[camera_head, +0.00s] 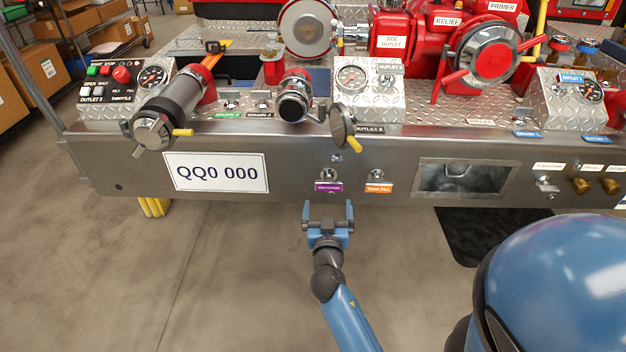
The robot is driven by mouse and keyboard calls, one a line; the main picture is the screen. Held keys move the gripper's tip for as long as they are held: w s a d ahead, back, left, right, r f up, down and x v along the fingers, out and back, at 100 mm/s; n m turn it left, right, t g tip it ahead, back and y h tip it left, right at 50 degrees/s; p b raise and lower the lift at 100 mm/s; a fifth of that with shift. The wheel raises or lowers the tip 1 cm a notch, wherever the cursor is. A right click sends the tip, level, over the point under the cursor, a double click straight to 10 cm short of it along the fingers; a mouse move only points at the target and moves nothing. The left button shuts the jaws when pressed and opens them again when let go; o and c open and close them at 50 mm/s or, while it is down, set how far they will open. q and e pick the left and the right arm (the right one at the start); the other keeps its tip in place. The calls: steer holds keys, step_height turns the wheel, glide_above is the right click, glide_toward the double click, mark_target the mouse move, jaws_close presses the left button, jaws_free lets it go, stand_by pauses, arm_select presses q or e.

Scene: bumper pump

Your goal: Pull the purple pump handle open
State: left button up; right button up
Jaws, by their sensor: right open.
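The purple-labelled pump handle (328,174) is a small metallic pull on the front face of the steel bumper, with its purple label (328,187) just below it. I cannot tell how far it is pulled out. My right gripper (328,207) is blue with dark fingers. It is open, points up toward the bumper and appears just below the purple label in the picture. Nothing shows between its fingers. The remaining distance to the handle is hard to judge. My left gripper is not in view.
A similar handle with an orange label (379,187) sits just right of the purple one. A QQ0 000 plate (216,172) is to the left, and a recessed window (464,178) to the right. A capped outlet (342,124) with a yellow lever hangs above. The floor (230,270) in front is clear.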

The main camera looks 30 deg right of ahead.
mark_target(329, 185)
steer(key=shift+m, duration=0.4)
steer(key=x, duration=1)
steer(key=shift+w+d, duration=0.25)
steer(key=shift+d, duration=0.15)
steer(key=c, duration=1.2)
steer(key=shift+s+a+f, duration=0.15)
steer(key=shift+s+f, duration=0.05)
steer(key=shift+s, duration=0.05)
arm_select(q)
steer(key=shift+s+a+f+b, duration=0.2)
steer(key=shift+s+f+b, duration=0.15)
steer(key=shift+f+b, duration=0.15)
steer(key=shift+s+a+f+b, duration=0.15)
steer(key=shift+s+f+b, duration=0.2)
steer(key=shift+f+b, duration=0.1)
arm_select(e)
steer(key=v, duration=0.6)
steer(key=shift+s+a, duration=0.25)
